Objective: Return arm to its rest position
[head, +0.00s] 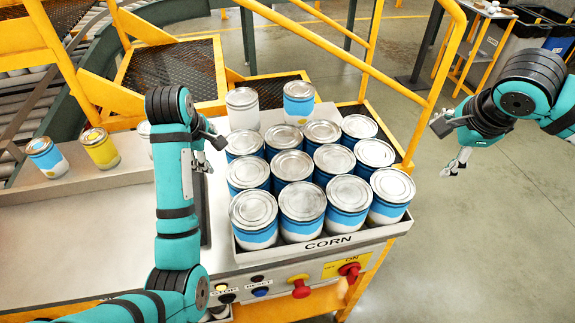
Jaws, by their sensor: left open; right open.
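My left arm rises from the bottom of the head view and bends at the top. Its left gripper (204,165) hangs open, just left of the cans, with nothing seen in it. My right gripper (457,163) is open and empty at the right, over the bare floor and clear of the yellow rail.
A white can (242,108) and a blue-and-white can (299,103) stand behind the tray. A blue-and-white can (46,157) and a yellow can (100,148) stand at the left. Yellow railings (375,62) rise behind the tray. A control panel (285,287) with buttons lies in front.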

